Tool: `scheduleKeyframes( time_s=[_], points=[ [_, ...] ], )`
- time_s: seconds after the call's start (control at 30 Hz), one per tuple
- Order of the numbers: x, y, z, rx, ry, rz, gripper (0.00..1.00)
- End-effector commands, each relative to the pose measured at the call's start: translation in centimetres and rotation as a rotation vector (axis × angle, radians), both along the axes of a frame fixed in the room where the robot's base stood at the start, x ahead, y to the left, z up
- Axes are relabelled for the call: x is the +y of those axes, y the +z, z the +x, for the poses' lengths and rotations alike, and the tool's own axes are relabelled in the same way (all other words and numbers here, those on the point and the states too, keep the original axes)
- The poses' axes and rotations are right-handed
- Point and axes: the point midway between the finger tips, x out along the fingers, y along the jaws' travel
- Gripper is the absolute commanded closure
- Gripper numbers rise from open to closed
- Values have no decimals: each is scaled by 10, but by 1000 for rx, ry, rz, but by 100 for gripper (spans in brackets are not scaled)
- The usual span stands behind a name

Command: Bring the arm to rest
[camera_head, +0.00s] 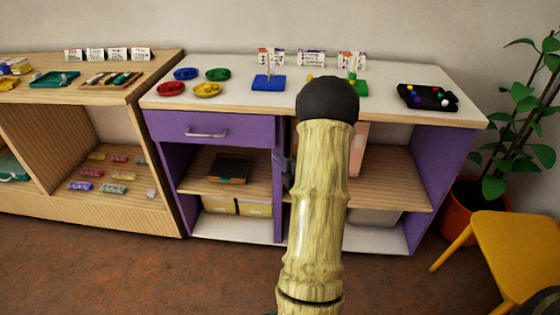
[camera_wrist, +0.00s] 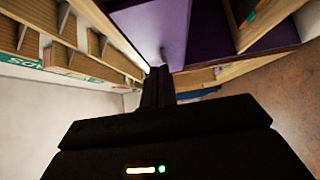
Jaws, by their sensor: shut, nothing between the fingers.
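My arm (camera_head: 318,200), with a bamboo-like surface and a black rounded joint, rises in the middle of the head view. It stands in front of the purple cabinet. My gripper (camera_wrist: 158,72) shows in the wrist view with its two dark fingers together and nothing between them. A small dark part beside the arm in the head view may belong to the gripper; the rest is hidden behind the arm. In the wrist view the fingers point toward a purple surface (camera_wrist: 160,25), apparently the cabinet; I cannot tell how far off it is.
The white cabinet top (camera_head: 225,98) carries red, blue, green and yellow dishes, a blue peg board (camera_head: 268,83) and a black bead tray (camera_head: 428,97). A wooden shelf (camera_head: 120,95) adjoins at left. A yellow chair (camera_head: 515,245) and potted plant (camera_head: 475,203) stand right.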

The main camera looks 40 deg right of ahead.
Motion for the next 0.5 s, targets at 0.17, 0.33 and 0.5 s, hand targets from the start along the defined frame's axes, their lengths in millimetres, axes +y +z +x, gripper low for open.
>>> scheduleKeyframes(
  time_s=[0.17, 0.33, 0.5],
  points=[
    [0, 0, -6, -1, -1, -1, 100],
    [3, 0, -4, -1, 7, 0, 100],
    [6, 0, -2, -1, 12, 0, 100]
  ],
)
